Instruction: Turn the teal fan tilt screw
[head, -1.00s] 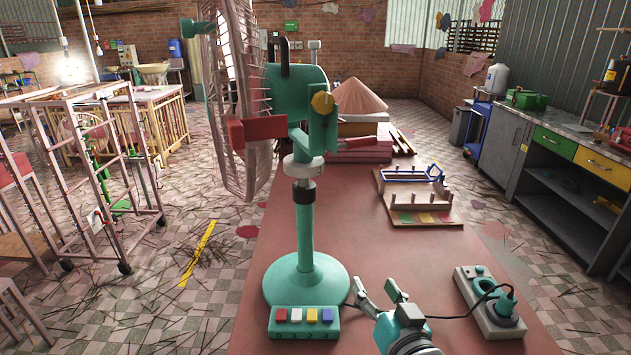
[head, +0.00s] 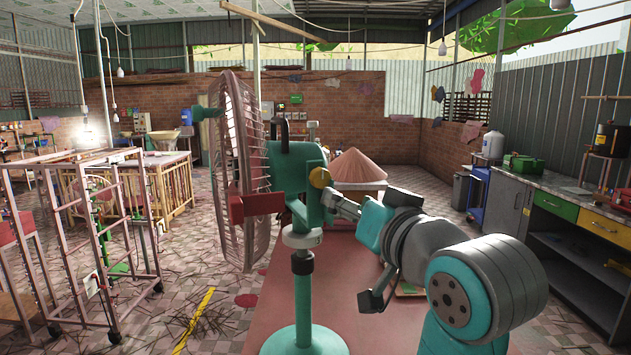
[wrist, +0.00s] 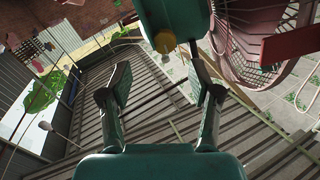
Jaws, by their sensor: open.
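The teal fan (head: 290,170) stands upright on its post, its pink cage (head: 240,165) facing left. A round yellow knob (head: 319,178), apparently the tilt screw, sits on the side of its tilt bracket. My gripper (head: 340,203) is open, raised to the right of the fan head, close to the knob and slightly below it in the picture. In the wrist view, the yellow knob (wrist: 165,42) shows between and just beyond the two open fingertips (wrist: 159,64). The fingers appear apart from it; exact depth cannot be told. My arm hides part of the table.
The fan's teal base (head: 305,341) stands on the reddish table (head: 262,318). A red part (head: 255,205) juts out below the fan motor. A conical pile (head: 357,167) lies behind, and a grey cabinet (head: 500,175) is at right.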

